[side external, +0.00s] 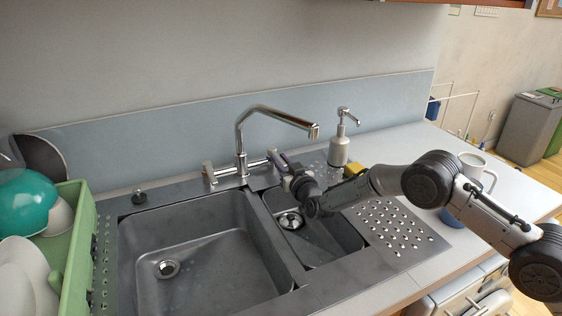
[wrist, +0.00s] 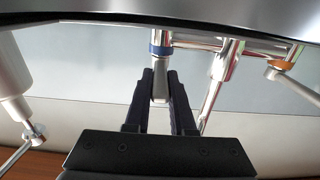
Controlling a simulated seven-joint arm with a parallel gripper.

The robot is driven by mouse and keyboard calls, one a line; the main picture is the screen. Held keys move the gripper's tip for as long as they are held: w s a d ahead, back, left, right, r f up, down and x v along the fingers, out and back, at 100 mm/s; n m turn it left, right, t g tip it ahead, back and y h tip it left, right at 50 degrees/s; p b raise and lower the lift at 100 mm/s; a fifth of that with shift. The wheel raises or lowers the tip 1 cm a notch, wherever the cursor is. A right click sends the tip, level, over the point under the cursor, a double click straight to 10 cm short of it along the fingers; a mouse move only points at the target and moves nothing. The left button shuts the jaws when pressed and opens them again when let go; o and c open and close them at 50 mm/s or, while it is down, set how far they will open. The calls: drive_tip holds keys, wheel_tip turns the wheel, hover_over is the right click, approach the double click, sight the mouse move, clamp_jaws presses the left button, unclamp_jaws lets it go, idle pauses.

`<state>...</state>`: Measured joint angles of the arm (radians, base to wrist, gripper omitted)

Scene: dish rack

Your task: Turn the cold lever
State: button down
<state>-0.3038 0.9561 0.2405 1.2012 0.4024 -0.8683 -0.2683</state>
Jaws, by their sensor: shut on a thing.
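The chrome faucet (side external: 241,140) stands behind the sinks, its spout reaching to the right. The cold lever, with a blue ring at its base, shows in the wrist view (wrist: 160,84). My gripper (wrist: 160,76) has its two dark fingers on either side of the metal lever, shut on it. In the side view my gripper (side external: 282,163) is at the faucet's right end and mostly hides this lever. The other lever, with an orange ring (wrist: 283,64), is at the right of the wrist view and is free; in the side view it is on the left (side external: 209,174).
A soap dispenser (side external: 338,152) stands close behind my arm, near a yellow sponge (side external: 354,169). A green dish rack (side external: 77,240) is at left. The large sink (side external: 200,255) is empty and open.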

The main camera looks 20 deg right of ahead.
drive_tip(key=shift+d, duration=0.15)
drive_tip(key=shift+d+n+y, duration=0.15)
drive_tip(key=shift+n+y, duration=0.15)
drive_tip(key=shift+y, duration=0.2)
drive_tip(key=shift+d+n+y, duration=0.15)
drive_tip(key=shift+n+y, duration=0.25)
drive_tip(key=shift+y, duration=0.2)
drive_tip(key=c, duration=0.8)
unclamp_jaws()
drive_tip(key=shift+o, duration=0.2)
drive_tip(key=s+d, duration=0.1)
drive_tip(key=s, duration=1.2)
drive_tip(key=shift+s+d, duration=0.35)
drive_tip(key=shift+d, duration=0.05)
